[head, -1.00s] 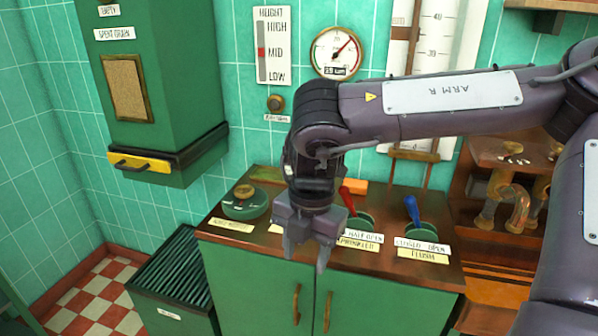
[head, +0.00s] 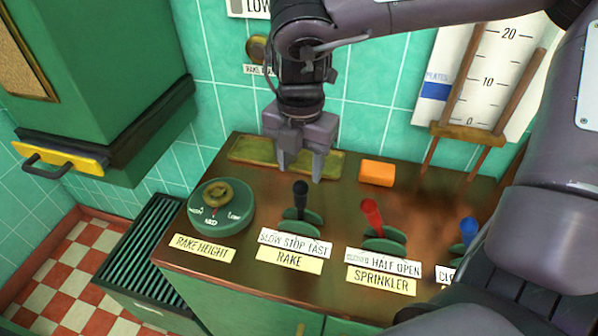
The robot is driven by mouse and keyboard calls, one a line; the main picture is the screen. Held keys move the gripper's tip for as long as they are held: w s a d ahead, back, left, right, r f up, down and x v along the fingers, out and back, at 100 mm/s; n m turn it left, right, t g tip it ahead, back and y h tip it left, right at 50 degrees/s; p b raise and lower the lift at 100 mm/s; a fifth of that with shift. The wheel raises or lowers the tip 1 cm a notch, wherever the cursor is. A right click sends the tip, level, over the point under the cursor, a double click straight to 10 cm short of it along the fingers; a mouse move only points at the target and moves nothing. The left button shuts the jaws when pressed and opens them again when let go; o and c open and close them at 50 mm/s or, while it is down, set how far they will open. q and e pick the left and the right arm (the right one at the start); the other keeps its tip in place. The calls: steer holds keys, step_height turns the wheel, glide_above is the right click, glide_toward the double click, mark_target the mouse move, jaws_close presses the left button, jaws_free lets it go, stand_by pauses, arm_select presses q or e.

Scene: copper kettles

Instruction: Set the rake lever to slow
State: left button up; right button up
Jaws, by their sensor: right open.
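The rake lever (head: 300,198) has a black handle and rises from a round green base on the brown cabinet top. It stands about upright, over the middle of its "SLOW STOP FAST" label (head: 294,243); slow is at the left end. A yellow "RAKE" label (head: 289,260) is below that. My right gripper (head: 299,172) points down with its jaws open and empty. In the picture its fingertips are just above the handle's top; I cannot tell whether they touch it. My left gripper is not in view.
A sprinkler lever (head: 371,215) with a red handle stands to the right, and a blue-handled lever (head: 469,231) is partly hidden by my arm. A green rake height dial (head: 221,215) is on the left. An orange block (head: 377,172) lies behind.

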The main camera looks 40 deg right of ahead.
mark_target(301, 182)
steer(key=f, duration=0.7)
steer(key=shift+s+a+p, duration=0.15)
steer(key=shift+s+p, duration=0.1)
steer(key=shift+p, duration=0.1)
jaws_close()
